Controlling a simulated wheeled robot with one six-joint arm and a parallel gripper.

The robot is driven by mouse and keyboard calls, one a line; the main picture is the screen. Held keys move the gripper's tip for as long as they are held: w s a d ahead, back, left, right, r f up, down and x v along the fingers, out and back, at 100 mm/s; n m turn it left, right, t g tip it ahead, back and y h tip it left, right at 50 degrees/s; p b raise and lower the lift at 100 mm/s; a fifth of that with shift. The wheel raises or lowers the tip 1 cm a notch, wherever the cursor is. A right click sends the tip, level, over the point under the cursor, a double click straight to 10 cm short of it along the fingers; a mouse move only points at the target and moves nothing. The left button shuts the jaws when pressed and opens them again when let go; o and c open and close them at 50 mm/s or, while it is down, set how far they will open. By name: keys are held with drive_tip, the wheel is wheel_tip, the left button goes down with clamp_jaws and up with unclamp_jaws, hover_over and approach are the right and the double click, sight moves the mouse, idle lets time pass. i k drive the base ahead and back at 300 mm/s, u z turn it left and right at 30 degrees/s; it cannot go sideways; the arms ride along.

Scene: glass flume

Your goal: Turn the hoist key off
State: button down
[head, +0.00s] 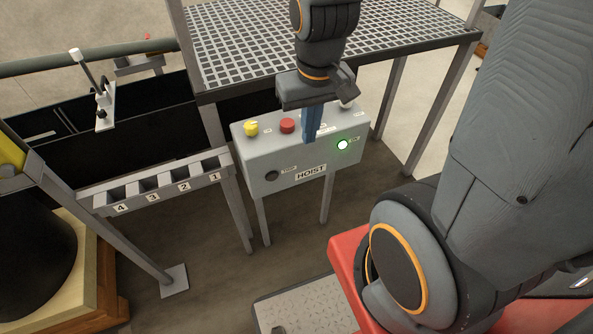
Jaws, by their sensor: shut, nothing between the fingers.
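The grey hoist control box (293,153) stands on legs in the middle of the head view, with a "HOIST" label on its front. Its sloped top carries a yellow button (251,129) and a red button (287,125). A green lamp (343,145) is lit at the front right; a dark round lamp or button (271,176) is at the front left. My gripper (311,137) points down over the box, right of the red button, its blue fingers shut. I cannot tell whether they touch the box. No key can be made out; the gripper hides part of the top.
A grated platform (270,40) rises behind the box. A rack with numbered slots (165,188) stands to the left, beside a dark trough (150,110) and a white-topped lever (90,75). Open floor (215,285) lies in front of the box.

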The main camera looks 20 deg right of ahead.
sight(251, 127)
drive_tip(key=k, duration=0.5)
drive_tip(key=u, duration=1.65)
drive_tip(key=i, duration=0.95)
drive_tip(key=z, duration=2.15)
